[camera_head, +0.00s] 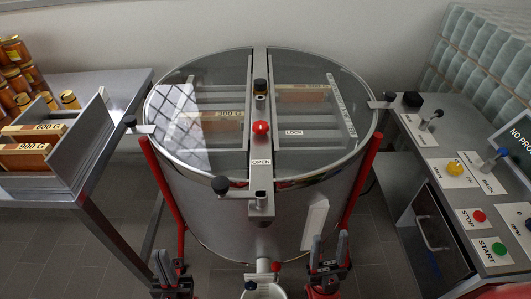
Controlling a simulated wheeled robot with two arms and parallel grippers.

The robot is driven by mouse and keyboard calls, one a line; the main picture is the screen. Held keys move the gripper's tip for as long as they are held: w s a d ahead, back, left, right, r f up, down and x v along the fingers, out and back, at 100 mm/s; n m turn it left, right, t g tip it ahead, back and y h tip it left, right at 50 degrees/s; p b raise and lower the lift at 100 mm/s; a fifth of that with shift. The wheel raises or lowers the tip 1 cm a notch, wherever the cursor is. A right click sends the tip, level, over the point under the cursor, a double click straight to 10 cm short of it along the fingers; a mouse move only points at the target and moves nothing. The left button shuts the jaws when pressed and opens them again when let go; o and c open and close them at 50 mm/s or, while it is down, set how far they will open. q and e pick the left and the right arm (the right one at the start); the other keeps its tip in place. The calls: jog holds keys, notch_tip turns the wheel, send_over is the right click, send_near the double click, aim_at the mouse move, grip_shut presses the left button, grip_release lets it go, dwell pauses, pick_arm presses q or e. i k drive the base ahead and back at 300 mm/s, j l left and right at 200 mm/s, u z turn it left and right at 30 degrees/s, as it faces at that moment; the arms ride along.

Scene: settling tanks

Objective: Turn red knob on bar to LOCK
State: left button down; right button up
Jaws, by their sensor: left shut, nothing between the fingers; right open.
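The red knob (261,127) sits on the metal bar (262,185) that crosses the top of the round steel tank (265,220). An OPEN label (261,162) is on the bar in front of the knob. A LOCK label (294,133) lies to the right of the knob. Which way the knob points is too small to tell. My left gripper (168,265) is shut and empty, low in front of the tank at the left. My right gripper (329,248) is open and empty, low in front of the tank at the right. Both are well apart from the knob.
Clear lids cover the tank, with black clamp knobs (221,185) around its rim. A left table (125,85) holds honey jars and a box of frames (25,148). A right control panel (460,160) carries buttons and levers. A white bucket (266,291) stands below the tank's spout.

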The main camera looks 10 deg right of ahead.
aim_at(260, 127)
jog(key=j+z, duration=0.35)
jog(key=j, duration=0.35)
jog(key=j+z, duration=0.35)
jog(key=j, duration=0.35)
